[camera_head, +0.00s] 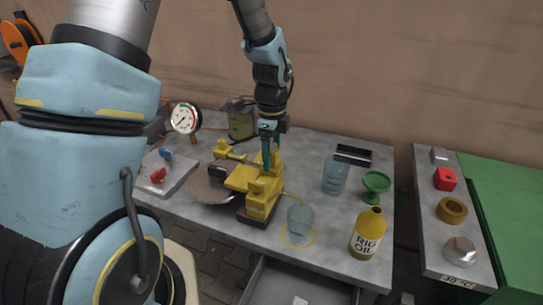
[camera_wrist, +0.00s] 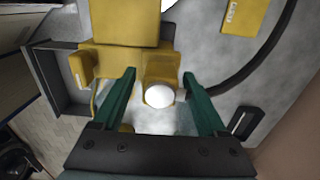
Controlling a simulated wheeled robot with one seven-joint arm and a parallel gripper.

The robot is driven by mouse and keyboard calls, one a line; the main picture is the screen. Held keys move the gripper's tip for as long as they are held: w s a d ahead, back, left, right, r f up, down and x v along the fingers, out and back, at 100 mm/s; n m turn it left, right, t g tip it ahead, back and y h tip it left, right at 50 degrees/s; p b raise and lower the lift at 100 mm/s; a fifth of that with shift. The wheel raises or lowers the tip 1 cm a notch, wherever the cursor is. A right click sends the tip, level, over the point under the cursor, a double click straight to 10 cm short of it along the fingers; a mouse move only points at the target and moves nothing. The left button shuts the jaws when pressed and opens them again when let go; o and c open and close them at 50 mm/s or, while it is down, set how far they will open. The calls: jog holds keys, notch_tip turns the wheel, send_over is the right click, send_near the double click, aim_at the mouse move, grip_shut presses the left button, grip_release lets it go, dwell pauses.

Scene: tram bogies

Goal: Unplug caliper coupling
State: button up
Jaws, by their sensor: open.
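The yellow caliper (camera_head: 262,188) stands on a dark base on the grey table, beside a round brake disc (camera_head: 208,186). My gripper (camera_head: 270,165) points down at the caliper from above. In the wrist view, my gripper (camera_wrist: 159,74) is open, with one green finger on each side of a yellow block with a white round top (camera_wrist: 160,95). The fingers look apart from it; their height over it is hard to judge. I cannot tell for sure whether this is the coupling.
A glass tumbler (camera_head: 300,221), a clear jar (camera_head: 335,175), a green goblet (camera_head: 376,185) and a yellow oil bottle (camera_head: 368,234) stand right of the caliper. A gauge (camera_head: 185,118) and a switch panel (camera_head: 165,172) are left. A black hose (camera_wrist: 272,55) curves right of the fingers.

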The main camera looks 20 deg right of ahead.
aim_at(272, 149)
grip_shut()
dwell(0.6)
jog(key=shift+r, duration=0.1)
dwell(0.3)
jog(key=shift+r+p, duration=2.7)
jog(key=shift+r, duration=0.25)
